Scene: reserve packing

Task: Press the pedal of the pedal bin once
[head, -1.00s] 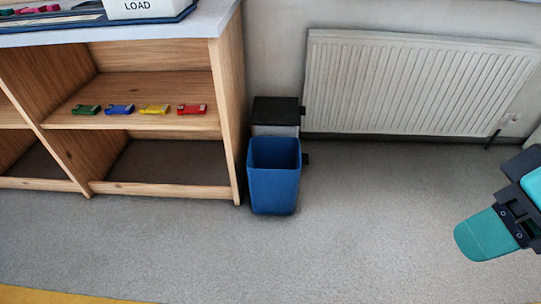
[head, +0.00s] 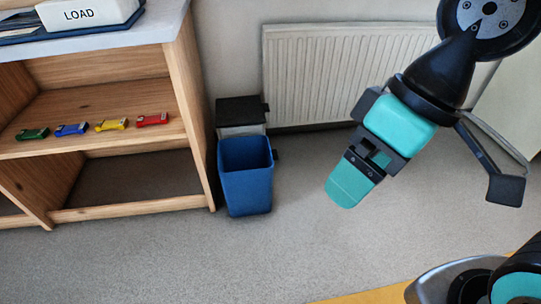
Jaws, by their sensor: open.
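A bin with a black lid (head: 241,110) and a pale grey body stands against the wall, right of the wooden shelf unit; its lid looks shut. An open blue bin (head: 246,180) stands directly in front of it and hides its lower front. A small black tab (head: 275,154) sticks out to the right between the two; it may be the pedal, but I cannot tell for sure. My gripper (head: 350,182), teal and black, is open and empty in the air, pointing down-left, to the right of the bins in the picture and apart from them.
A white radiator (head: 335,75) is on the wall behind. Grey floor (head: 200,265) is clear in front.

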